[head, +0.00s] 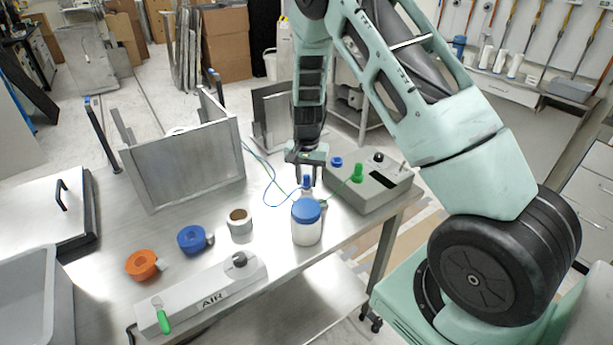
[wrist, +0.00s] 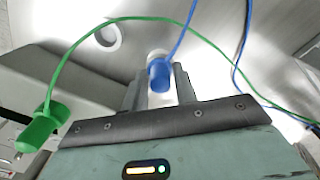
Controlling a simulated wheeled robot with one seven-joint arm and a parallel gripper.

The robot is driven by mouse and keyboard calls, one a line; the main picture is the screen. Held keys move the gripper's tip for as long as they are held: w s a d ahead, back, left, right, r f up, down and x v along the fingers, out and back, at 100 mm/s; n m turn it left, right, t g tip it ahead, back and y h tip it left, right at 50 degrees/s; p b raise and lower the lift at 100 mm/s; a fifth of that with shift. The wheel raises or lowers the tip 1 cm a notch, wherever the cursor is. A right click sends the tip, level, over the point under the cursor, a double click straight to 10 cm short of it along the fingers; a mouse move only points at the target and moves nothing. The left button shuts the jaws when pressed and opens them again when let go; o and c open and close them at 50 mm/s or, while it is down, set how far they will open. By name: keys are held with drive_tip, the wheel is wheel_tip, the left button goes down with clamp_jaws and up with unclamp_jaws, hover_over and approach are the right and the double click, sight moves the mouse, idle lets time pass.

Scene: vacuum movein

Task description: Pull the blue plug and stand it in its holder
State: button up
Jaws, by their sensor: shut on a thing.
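The blue plug (wrist: 159,75) is between the two fingers of my gripper (wrist: 160,85) in the wrist view, with a pale part showing beyond it. A blue cord runs up from it. In the head view my gripper (head: 307,181) points down over the table, shut on the blue plug (head: 307,180), just behind a white jar with a blue lid (head: 306,212). The plug is apart from the grey box (head: 372,190), whose blue-ringed port (head: 336,162) is visible. I cannot tell which thing is the holder, or whether the plug touches anything below.
A green plug (head: 356,174) stands on the grey box; its green cord shows in the wrist view. A metal frame (head: 185,165) stands behind. The table's edge is close right.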

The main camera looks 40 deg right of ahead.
drive_tip(key=shift+f, duration=0.1)
idle(0.3)
drive_tip(key=o, duration=1.5)
drive_tip(key=shift+o, duration=0.2)
wheel_tip(320, 180, up, 16)
drive_tip(key=p, duration=1.2)
